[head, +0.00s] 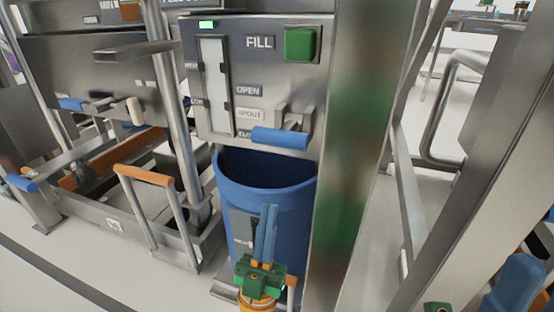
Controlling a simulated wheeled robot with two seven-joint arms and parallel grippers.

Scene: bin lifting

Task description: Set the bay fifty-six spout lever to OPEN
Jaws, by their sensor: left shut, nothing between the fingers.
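The spout lever (280,137) has a blue grip on a metal arm. It sits low on the steel fill panel (272,72), beside the bottom label, which is partly covered. The OPEN label (249,91) is higher on the panel, with the SPOUT label (250,114) between. I cannot read a bay number on this panel. My left gripper (268,208) has blue fingers pointing up, shut and empty. It is in front of the blue bin, below the lever and apart from it. A green part at the bottom right edge may belong to my right gripper; its fingers are not visible.
A blue bin (230,180) stands under the panel. A green button (300,44) is beside the FILL label. A steel post (355,150) rises close to the right of the panel. A neighbouring bay with an orange-handled frame (143,175) is at left.

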